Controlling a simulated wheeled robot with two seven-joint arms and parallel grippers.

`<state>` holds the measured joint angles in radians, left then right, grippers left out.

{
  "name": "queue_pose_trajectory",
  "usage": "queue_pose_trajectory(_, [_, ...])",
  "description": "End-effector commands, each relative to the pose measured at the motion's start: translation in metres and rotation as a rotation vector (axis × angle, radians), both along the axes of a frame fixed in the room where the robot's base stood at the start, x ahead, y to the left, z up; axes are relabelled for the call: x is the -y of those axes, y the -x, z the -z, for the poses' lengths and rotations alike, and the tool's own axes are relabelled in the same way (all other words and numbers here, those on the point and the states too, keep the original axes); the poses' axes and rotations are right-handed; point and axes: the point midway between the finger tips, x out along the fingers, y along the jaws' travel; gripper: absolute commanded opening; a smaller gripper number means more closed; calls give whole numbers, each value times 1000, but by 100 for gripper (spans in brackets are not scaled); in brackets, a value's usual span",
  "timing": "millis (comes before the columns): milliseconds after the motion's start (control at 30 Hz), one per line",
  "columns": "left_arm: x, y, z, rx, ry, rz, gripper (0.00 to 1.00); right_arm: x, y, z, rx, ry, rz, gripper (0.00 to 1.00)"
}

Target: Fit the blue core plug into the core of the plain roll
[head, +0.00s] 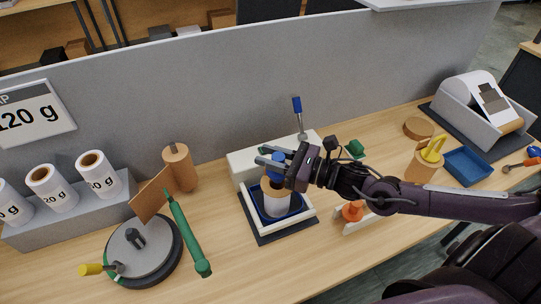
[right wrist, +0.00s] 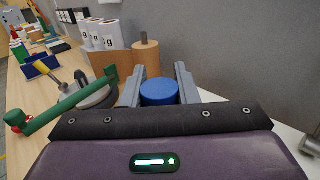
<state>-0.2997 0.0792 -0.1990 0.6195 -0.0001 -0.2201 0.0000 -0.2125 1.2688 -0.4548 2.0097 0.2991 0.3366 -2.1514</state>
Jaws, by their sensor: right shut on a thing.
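My right gripper (head: 270,156) is shut on the blue core plug (head: 277,174), above the tray (head: 272,236) in the middle of the desk. In the right wrist view, the plug (right wrist: 160,92) sits between the two grey fingers. A plain white roll (head: 277,208) with a brown core stands upright in the blue-lined tray, directly below the plug. The gripper and plug partly cover the roll's top, so I cannot tell whether the plug touches the core. My left gripper is not in view.
A white block with a blue-handled lever (head: 297,106) stands behind the tray. To the left are a round turntable (head: 140,250) with a green bar (head: 188,232), a brown roll (head: 180,168), and labelled rolls (head: 52,188). A blue bin (head: 467,166) stands right. A grey partition (head: 200,95) closes the back.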

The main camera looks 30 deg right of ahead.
Motion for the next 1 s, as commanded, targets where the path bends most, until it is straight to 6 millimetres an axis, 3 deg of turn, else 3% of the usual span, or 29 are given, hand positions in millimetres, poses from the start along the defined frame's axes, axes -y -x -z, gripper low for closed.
queue_pose_trajectory(1000, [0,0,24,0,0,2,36,0,0,26,0,0,0,6])
